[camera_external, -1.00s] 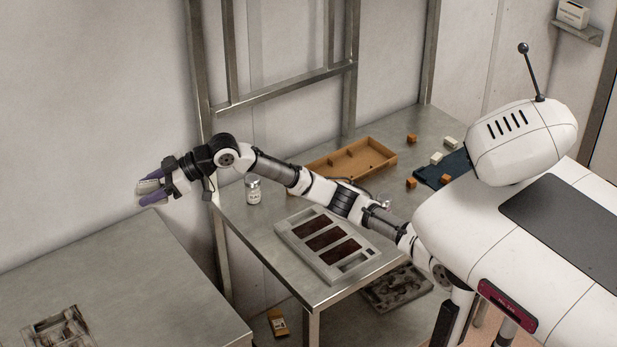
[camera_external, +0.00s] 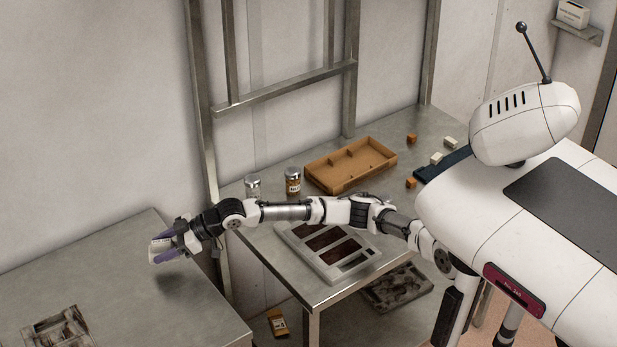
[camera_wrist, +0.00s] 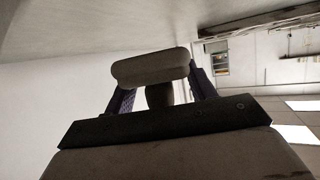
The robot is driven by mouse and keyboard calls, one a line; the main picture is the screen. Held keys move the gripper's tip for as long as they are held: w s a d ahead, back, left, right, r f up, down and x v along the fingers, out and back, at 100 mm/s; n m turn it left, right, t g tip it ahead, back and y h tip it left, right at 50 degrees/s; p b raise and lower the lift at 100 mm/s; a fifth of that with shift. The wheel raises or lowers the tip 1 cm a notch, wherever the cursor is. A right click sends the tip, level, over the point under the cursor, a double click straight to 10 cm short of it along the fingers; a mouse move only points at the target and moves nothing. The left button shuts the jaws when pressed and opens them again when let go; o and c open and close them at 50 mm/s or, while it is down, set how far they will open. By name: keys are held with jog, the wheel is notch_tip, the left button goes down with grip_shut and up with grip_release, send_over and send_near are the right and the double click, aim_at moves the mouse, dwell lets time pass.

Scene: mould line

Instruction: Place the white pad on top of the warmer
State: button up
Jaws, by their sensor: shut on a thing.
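My gripper (camera_external: 164,248), with purple fingers, is shut on a pale object that looks like the white pad (camera_external: 159,243). In the wrist view the pad (camera_wrist: 150,67) is a rounded, light bar across the fingertips. The gripper is above the left metal table (camera_external: 110,262), near its back right part, and casts a shadow on it. I cannot tell for sure which thing is the warmer. A flat metal device (camera_external: 57,328) lies on the left table at the lower left of the picture, apart from the gripper.
The right table holds a grey mould tray (camera_external: 286,240) with dark slots, two jars (camera_external: 293,182), a brown divided box (camera_external: 350,170) and small orange and white blocks (camera_external: 436,158). A gap separates the two tables. Much of the left table is bare.

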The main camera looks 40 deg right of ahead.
aim_at(168, 268)
jog(key=shift+f+p, duration=0.6)
jog(key=shift+f, duration=1.6)
jog(key=shift+f, duration=0.1)
jog(key=o, duration=1)
jog(key=shift+r, duration=0.25)
jog(key=v, duration=1.2)
jog(key=shift+p, duration=0.3)
jog(key=shift+f, duration=0.1)
